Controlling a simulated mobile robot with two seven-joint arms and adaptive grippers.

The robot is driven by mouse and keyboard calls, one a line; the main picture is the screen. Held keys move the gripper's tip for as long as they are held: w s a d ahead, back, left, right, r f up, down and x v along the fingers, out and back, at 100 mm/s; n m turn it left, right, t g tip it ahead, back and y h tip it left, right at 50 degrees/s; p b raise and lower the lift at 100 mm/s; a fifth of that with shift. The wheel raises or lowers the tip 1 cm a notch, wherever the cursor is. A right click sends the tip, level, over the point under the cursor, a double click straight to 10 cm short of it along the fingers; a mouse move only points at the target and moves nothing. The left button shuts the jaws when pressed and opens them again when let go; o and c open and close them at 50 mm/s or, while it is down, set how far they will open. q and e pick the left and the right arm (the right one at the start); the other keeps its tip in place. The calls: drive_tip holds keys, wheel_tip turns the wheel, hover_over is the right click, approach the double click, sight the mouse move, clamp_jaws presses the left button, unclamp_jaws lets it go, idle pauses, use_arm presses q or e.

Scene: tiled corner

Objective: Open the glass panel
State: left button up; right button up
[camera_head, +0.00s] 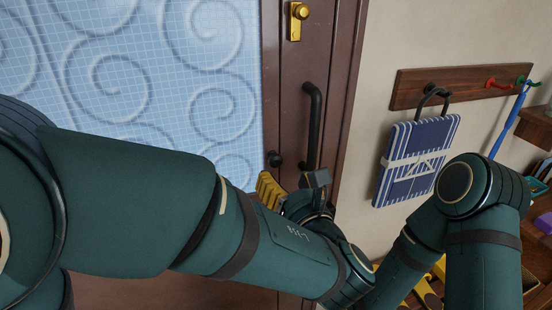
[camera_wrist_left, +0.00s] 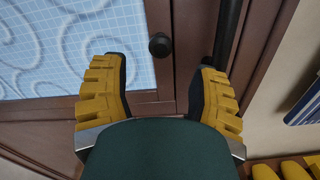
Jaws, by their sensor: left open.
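The glass panel (camera_head: 150,80) is pale blue with embossed swirls and a fine grid, set in a brown frame; it also shows in the left wrist view (camera_wrist_left: 60,45). A small round dark knob (camera_head: 274,158) sits on the frame beside the glass, and shows in the left wrist view (camera_wrist_left: 160,45). A long black bar handle (camera_head: 313,125) stands upright to its right. My left gripper (camera_wrist_left: 160,85) is open and empty, with the knob ahead between its yellow fingers. Contact is not visible. My right arm (camera_head: 480,240) is at the right; its gripper's jaws are not clear.
A brass lock (camera_head: 296,20) is above the bar handle. A wooden hook rail (camera_head: 450,85) on the right wall holds a blue striped hanging item (camera_head: 420,155) and a blue tool (camera_head: 510,120). Shelves with small items stand at the right edge. My left forearm covers the lower door.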

sight(276, 165)
use_arm(q)
drive_tip(key=x, duration=0.6)
drive_tip(key=shift+w+a, duration=0.1)
drive_tip(key=shift+w, duration=0.25)
clamp_jaws()
